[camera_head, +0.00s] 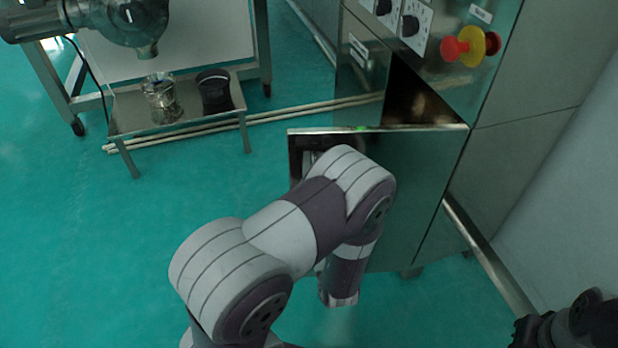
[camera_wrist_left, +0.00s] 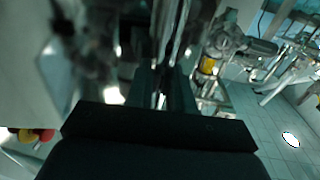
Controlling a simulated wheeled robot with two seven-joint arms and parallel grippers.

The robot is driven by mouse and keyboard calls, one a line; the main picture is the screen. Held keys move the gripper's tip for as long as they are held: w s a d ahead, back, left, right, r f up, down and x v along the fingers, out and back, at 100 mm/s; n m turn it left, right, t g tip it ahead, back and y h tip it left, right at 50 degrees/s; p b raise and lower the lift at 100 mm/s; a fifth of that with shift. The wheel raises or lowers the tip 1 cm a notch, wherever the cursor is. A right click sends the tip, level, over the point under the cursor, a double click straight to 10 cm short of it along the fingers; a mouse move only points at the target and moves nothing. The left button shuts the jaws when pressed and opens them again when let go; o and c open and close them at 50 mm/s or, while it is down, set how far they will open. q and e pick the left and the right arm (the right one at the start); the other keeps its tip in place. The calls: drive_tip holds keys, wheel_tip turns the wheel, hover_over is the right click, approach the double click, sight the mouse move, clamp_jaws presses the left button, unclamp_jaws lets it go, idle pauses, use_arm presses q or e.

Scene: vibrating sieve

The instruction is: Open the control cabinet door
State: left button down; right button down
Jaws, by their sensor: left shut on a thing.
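The control cabinet (camera_head: 362,62) is a shiny metal box with dials and a red and yellow knob on its upper face. Its door (camera_head: 425,190) stands partly open, swung out toward the left, with a dark triangular gap (camera_head: 408,98) above its top edge. My left arm crosses in front of the door and hides most of its free edge. In the left wrist view my left gripper (camera_wrist_left: 166,95) is shut on a narrow bright upright part, seemingly the door's handle; the picture is blurred there. My right gripper (camera_head: 568,325) shows only partly at the lower right corner, away from the door.
A metal stand (camera_head: 130,117) with a glass-like jar (camera_head: 161,98) and a dark cup (camera_head: 214,90) stands at the upper left, under a grey machine (camera_head: 125,18). The red knob (camera_head: 455,49) sticks out. Green floor (camera_head: 90,250) is clear at left.

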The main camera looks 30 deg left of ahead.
use_arm(q)
drive_tip(key=p+v, duration=0.1)
drive_tip(key=v, duration=0.5)
drive_tip(key=shift+d, duration=0.55)
drive_tip(key=c, duration=1.2)
unclamp_jaws()
drive_tip(key=shift+o, duration=0.2)
